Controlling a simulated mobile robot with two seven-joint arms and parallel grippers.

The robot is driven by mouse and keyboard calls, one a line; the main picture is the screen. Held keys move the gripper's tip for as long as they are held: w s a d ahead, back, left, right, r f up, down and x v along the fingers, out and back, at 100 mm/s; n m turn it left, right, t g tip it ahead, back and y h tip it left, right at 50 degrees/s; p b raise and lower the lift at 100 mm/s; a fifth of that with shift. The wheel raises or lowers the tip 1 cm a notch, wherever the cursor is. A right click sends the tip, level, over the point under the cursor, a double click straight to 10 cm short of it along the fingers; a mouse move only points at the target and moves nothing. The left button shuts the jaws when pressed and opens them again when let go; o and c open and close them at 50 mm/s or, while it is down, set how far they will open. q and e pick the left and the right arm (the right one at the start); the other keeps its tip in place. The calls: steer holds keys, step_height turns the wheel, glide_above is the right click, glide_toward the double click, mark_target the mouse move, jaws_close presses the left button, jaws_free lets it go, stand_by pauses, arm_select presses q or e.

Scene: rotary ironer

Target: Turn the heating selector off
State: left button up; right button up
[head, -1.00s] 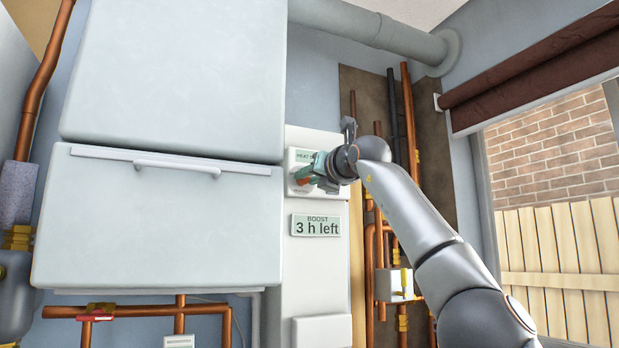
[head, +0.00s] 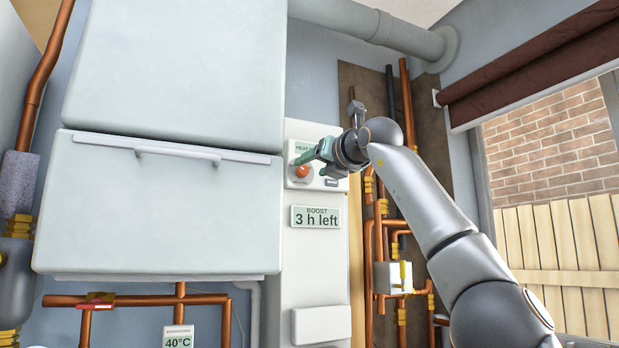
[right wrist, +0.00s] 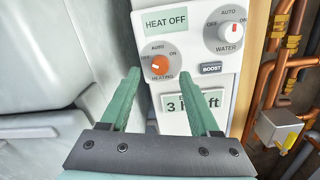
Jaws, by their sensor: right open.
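The heating selector, an orange knob (right wrist: 160,67), sits on a white control panel (right wrist: 182,121); its pale mark points to the left. It also shows in the head view as an orange knob (head: 302,171). The display (right wrist: 166,18) above it reads HEAT OFF. My right gripper (right wrist: 162,76) is open, its green fingers on either side of the knob in the picture and apart from it. In the head view my right gripper (head: 312,163) hovers in front of the panel, covering part of it. My left gripper is not in view.
The water selector (right wrist: 229,33) and BOOST button (right wrist: 211,68) are to the right of the heating knob. A display (head: 316,218) below reads BOOST 3 h left. A large pale cabinet (head: 155,215) stands left of the panel; copper pipes (head: 369,255) run on the right.

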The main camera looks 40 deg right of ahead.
arm_select(q)
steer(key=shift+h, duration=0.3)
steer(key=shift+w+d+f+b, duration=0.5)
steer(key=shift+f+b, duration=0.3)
steer(key=shift+b, duration=0.3)
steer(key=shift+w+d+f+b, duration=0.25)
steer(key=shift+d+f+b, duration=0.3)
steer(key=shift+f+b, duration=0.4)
arm_select(e)
steer(key=v, duration=0.9)
steer(key=shift+s, duration=0.25)
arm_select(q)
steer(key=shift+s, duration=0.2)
arm_select(e)
steer(key=shift+f, duration=0.1)
